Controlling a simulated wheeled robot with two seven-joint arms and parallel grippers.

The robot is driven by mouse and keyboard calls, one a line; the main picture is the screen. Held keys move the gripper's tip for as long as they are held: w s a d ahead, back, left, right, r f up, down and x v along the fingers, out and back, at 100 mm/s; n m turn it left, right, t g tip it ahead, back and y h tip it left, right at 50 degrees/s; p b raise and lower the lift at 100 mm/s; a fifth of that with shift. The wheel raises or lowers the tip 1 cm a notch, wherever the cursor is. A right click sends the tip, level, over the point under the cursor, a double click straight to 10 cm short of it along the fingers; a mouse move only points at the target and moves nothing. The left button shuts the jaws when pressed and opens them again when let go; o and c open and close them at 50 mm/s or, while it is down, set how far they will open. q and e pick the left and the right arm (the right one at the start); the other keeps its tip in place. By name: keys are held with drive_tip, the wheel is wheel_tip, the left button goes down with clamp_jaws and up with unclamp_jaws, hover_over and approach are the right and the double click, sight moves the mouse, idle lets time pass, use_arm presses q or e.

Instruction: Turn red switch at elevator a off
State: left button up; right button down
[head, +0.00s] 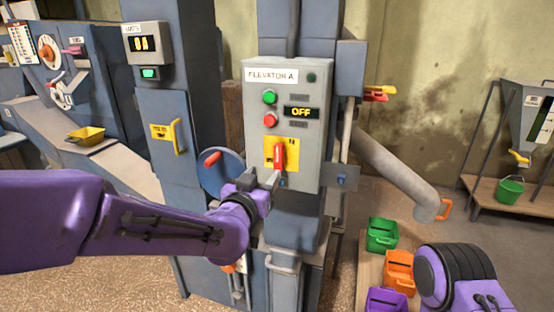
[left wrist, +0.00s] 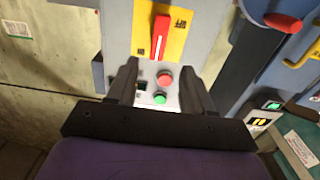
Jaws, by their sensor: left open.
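The red switch (head: 279,156) sits on a yellow plate (head: 292,148) low on the grey ELEVATOR A panel (head: 259,100). Its handle stands roughly vertical. In the left wrist view the red switch (left wrist: 160,36) lies beyond the fingertips, and that view shows the panel upside down. The display (head: 301,112) reads OFF. My left gripper (head: 272,181) is open in front of the lower part of the panel, close to the switch; whether it touches is unclear. In the left wrist view its fingers (left wrist: 160,66) stand apart with nothing held. My right gripper is outside the views.
A green button (head: 269,97) and a red button (head: 270,120) sit above the switch. A blue wheel with a red handle (head: 212,159) is left of the panel. Green (head: 382,236), orange (head: 399,268) and purple (head: 388,301) bins stand at lower right, beside my right arm.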

sight(277, 155)
use_arm(q)
drive_tip(key=p+x, duration=0.1)
drive_tip(key=x, duration=0.2)
drive_tip(key=p+x, duration=0.1)
drive_tip(key=x, duration=0.2)
drive_tip(key=p+x, duration=0.1)
drive_tip(key=x, duration=0.2)
drive_tip(key=shift+w+d+r, duration=0.15)
drive_tip(key=shift+w+r, duration=0.05)
drive_tip(key=shift+r, duration=0.2)
drive_tip(key=shift+w+d, duration=0.15)
drive_tip(key=shift+w, duration=0.3)
clamp_jaws()
